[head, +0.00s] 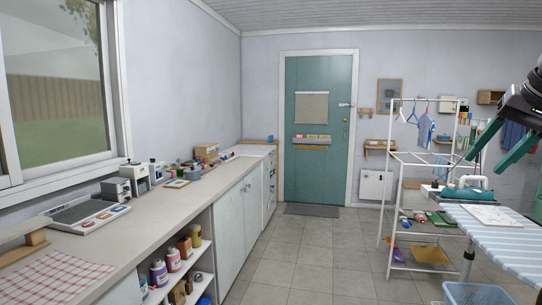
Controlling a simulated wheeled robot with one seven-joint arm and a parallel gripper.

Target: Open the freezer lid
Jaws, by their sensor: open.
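I cannot make out a chest freezer or its lid for certain in the head view. My gripper (484,164) hangs at the right edge of the picture, with its two green fingers spread apart and nothing between them. It appears in front of the white drying rack and the ironing board in the picture, and I see no contact with anything.
A long counter (160,208) with cupboards and shelves runs along the left wall. A green door (318,175) is at the back. A white rack (386,205), a striped ironing board (505,240) and a blue basket (474,294) stand right. The tiled floor (305,255) between is clear.

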